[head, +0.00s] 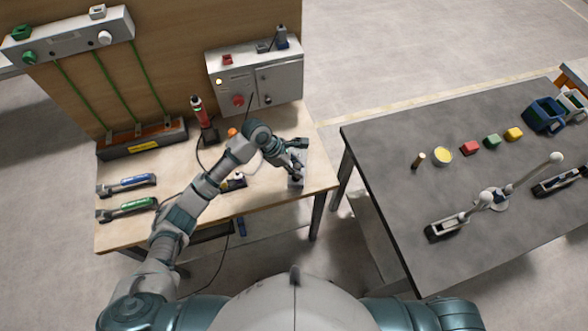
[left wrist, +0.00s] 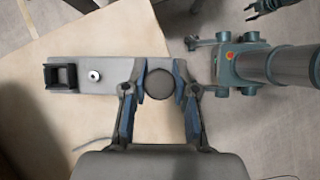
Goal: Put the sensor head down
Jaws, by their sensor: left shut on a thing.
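My left gripper (head: 296,170) is over the right end of the wooden bench, above a small grey plate (head: 295,183). In the left wrist view, its two fingers (left wrist: 161,88) close on the sides of a dark round piece, which I take for the sensor head (left wrist: 161,84). The grey plate (left wrist: 114,84) lies directly below or behind it, with a black square frame (left wrist: 60,76) and a pale round peg (left wrist: 94,76) on it. I cannot tell whether the sensor head touches the plate. My right gripper does not show.
The wooden bench (head: 260,197) also holds a red-topped tool on a stand (head: 204,120), blue (head: 127,185) and green (head: 127,207) tools, and a grey control box (head: 256,75). A dark table (head: 400,180) with several small items stands at right, across a gap.

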